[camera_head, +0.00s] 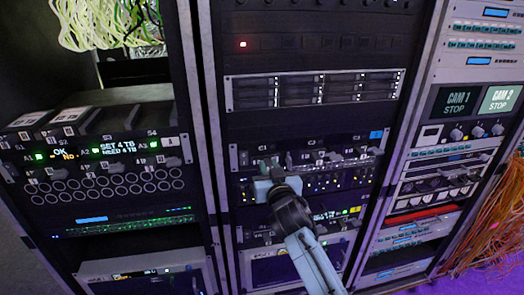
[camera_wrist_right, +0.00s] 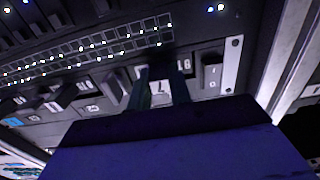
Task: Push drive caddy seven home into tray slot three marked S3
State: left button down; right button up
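My right gripper (camera_head: 265,182) is in front of the middle rack, low at the left end of its C-labelled row. In the right wrist view its two dark fingers (camera_wrist_right: 160,84) stand apart, on either side of a pale label reading 7 (camera_wrist_right: 163,88), which I take as drive caddy seven's front. Whether the fingers touch the caddy is not clear. The tray (camera_head: 108,108) is in the left rack, with slot marks along its front edge; the S3 mark (camera_head: 108,137) is right of its middle. My left gripper is not in view.
A rack post (camera_head: 203,150) stands between the left and middle racks. A display (camera_head: 117,145) below the tray reads "SET 4 TB NEED 4 TB". Orange cables (camera_head: 498,225) hang at right.

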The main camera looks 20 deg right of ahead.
jog(key=shift+r, duration=0.1)
grip_shut()
jog(key=shift+s, duration=0.15)
jog(key=shift+s+a+r+p, duration=0.1)
jog(key=shift+s+a+p, duration=0.1)
jog(key=shift+s+p, duration=0.4)
jog(key=shift+s, duration=0.3)
jog(key=p+v, duration=0.2)
jog(key=v, duration=0.8)
